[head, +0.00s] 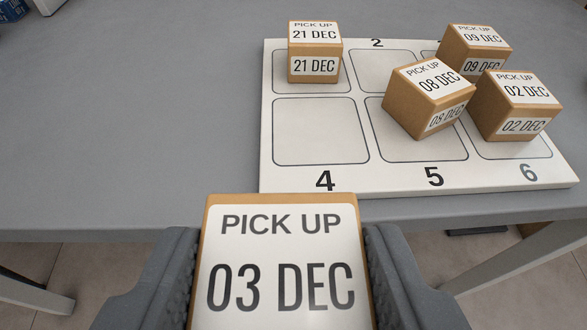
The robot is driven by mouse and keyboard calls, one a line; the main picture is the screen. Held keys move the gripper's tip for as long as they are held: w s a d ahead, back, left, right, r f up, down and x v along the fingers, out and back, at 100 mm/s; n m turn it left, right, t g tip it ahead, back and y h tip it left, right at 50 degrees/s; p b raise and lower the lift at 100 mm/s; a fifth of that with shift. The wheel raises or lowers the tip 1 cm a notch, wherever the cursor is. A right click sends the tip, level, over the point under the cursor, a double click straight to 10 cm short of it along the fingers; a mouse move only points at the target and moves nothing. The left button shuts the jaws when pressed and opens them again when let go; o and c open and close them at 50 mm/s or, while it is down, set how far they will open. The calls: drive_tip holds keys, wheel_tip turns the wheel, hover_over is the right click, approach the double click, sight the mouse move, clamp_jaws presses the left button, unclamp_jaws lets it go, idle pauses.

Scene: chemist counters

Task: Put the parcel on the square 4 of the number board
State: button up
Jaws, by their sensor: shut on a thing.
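My gripper (283,285) is shut on a brown parcel (280,201) with a white label reading "PICK UP 03 DEC". The parcel is between the two grey fingers at the bottom of the head view, in front of the table's near edge. The white number board (266,150) lies on the table beyond it. Square 4 (320,132), the near left square, is empty. It is further off than the parcel and a little to its right in the picture. The parcel's underside is hidden.
A 21 DEC parcel (314,52) stands on the square behind square 4. The 08 DEC parcel (428,98) sits turned on square 5, the 02 DEC parcel (516,106) on square 6, and the 09 DEC parcel (473,52) behind. The grey table (130,130) is clear at left.

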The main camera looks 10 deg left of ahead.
drive_tip(key=shift+s, duration=0.5)
drive_tip(key=shift+w+r+p, duration=0.15)
drive_tip(key=shift+w+p, duration=0.45)
drive_tip(key=shift+p, duration=0.15)
hover_over(339, 137)
drive_tip(key=a, duration=0.2)
drive_tip(key=shift+s+d+f+b, duration=0.15)
drive_tip(key=shift+s+f, duration=0.1)
drive_tip(key=shift+f, duration=0.25)
drive_tip(key=shift+s+d+f+b, duration=0.1)
drive_tip(key=shift+s+f+b, duration=0.1)
drive_tip(key=shift+f, duration=0.25)
drive_tip(key=shift+w+f, duration=0.15)
drive_tip(key=shift+f, duration=0.2)
drive_tip(key=shift+f+b, duration=0.65)
drive_tip(key=shift+f, duration=0.7)
drive_tip(key=shift+f, duration=0.1)
drive_tip(key=o, duration=1)
